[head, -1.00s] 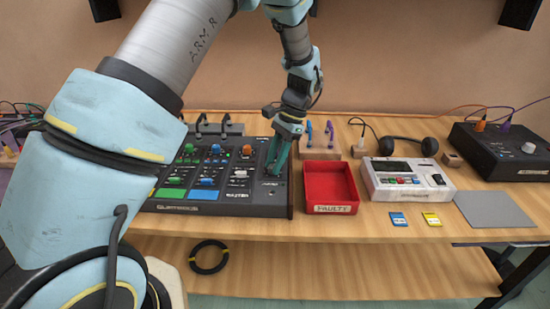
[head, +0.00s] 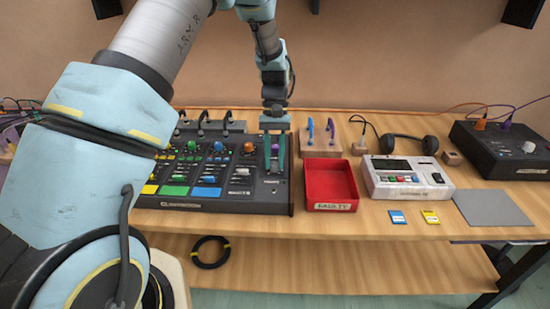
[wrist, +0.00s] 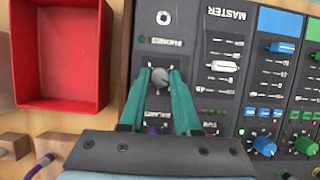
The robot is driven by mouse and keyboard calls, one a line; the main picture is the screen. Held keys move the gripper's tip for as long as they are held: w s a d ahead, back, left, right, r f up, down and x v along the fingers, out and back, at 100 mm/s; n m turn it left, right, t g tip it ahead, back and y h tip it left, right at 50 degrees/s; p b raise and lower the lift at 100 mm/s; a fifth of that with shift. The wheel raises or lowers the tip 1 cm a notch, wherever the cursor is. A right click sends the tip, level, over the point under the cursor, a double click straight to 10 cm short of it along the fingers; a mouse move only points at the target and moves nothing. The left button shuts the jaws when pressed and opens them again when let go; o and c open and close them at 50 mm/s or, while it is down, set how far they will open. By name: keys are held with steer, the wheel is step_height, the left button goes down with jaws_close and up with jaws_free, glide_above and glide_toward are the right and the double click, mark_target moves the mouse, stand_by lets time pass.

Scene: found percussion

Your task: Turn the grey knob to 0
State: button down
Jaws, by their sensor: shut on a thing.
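A pale pointer mark on the knob is too small to read surely, and I see no legible 0. In the head view my gripper (head: 274,168) points down at the right end of the mixer (head: 215,208), and its fingers hide the knob there.
A red tray (head: 331,207) marked FAULTY stands right of the mixer. A wooden block with blue and purple handles (head: 318,150) is behind it. A white device (head: 408,190), headphones (head: 405,142) and a black box with knobs (head: 500,165) lie further right.

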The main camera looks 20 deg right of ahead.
steer(key=n+h, duration=0.1)
steer(key=n, duration=0.1)
steer(key=n+h, duration=0.1)
steer(key=n, duration=0.4)
steer(key=shift+a+h, duration=0.25)
steer(key=shift+h, duration=0.15)
steer(key=n+h, duration=0.1)
steer(key=n, duration=0.5)
steer(key=shift+a+t+h, duration=0.1)
steer(key=shift+t+h, duration=0.3)
steer(key=shift+n, duration=0.3)
steer(key=c, duration=0.6)
jaws_free()
steer(key=shift+r, duration=0.1)
steer(key=b+v, duration=0.1)
steer(key=v, duration=0.9)
steer(key=shift+a+r+b, duration=0.2)
steer(key=shift+r+b, duration=0.05)
steer(key=shift+b, duration=0.05)
